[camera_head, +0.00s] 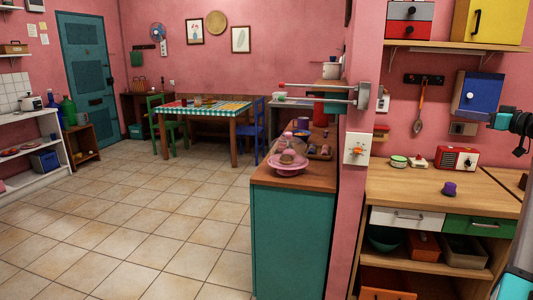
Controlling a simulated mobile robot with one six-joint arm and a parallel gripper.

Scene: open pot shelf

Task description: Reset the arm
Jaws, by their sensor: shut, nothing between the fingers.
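My arm shows at the right edge of the head view, with a pale link (515,245) low down and a teal-capped joint (500,121) higher up. My gripper (519,151) is the dark part beside that joint, partly cut off by the picture's edge. Its fingers are small and dark here; they are shut with nothing held. It is in front of the pink wall, above the right end of the wooden counter (420,186), and appears apart from the things there.
On the counter are a purple object (449,188), a red radio (456,157) and a green-rimmed dish (398,161). A blue box (475,92) is on the wall close to my gripper. A shelf (450,46) is above. The tiled floor (150,230) at left is clear.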

